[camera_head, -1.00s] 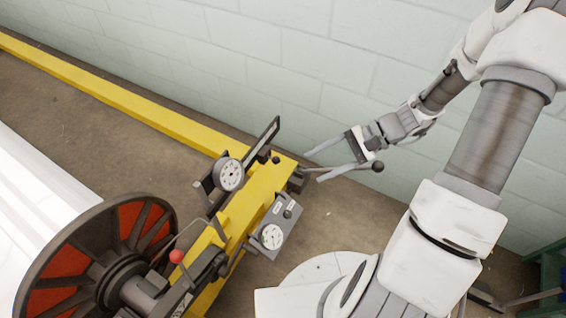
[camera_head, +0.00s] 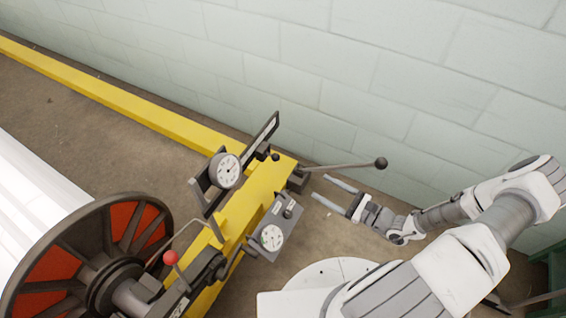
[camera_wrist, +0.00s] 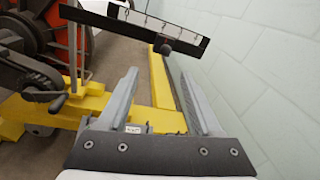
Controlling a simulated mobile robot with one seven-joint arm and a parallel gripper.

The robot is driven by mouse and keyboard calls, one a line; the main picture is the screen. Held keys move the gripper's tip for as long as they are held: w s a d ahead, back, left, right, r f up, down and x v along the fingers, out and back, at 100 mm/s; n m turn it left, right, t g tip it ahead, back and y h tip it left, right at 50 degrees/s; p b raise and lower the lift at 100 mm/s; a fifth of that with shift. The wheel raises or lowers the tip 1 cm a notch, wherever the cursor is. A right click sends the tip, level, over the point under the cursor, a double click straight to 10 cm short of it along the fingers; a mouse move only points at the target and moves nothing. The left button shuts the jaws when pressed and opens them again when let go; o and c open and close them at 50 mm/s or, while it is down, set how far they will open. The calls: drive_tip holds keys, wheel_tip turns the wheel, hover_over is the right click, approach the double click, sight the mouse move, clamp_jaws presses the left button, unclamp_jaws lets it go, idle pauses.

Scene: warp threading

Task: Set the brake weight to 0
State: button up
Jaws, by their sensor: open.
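A dark brake bar with a pale marked scale (camera_wrist: 150,22) crosses the top of the wrist view. It also shows in the head view as a slanted dark bar (camera_head: 262,134) above the yellow beam's end. A dark knob, seemingly the brake weight (camera_wrist: 166,48), sits at the bar's lower edge; its scale reading is too small to tell. My gripper (camera_head: 320,187) is open and empty, to the right of the beam's end and below the lever. In the wrist view its fingers (camera_wrist: 159,78) point towards the bar, apart from it.
A lever with a black ball (camera_head: 380,163) sticks out just above my gripper. Two dial gauges (camera_head: 229,170) (camera_head: 271,238) stand on the yellow frame (camera_head: 120,105). A red-knobbed handle (camera_head: 170,257) and large reel (camera_head: 90,255) are at left. A block wall (camera_head: 400,80) stands behind.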

drive_tip(key=f+m+t, duration=0.1)
drive_tip(key=f, duration=0.1)
drive_tip(key=b, duration=0.3)
approach(269, 155)
drive_tip(key=x, duration=0.5)
drive_tip(key=shift+w+f+h, duration=0.1)
drive_tip(key=shift+w+h, duration=0.2)
drive_tip(key=shift+w, duration=0.05)
clamp_jaws()
idle(1.0)
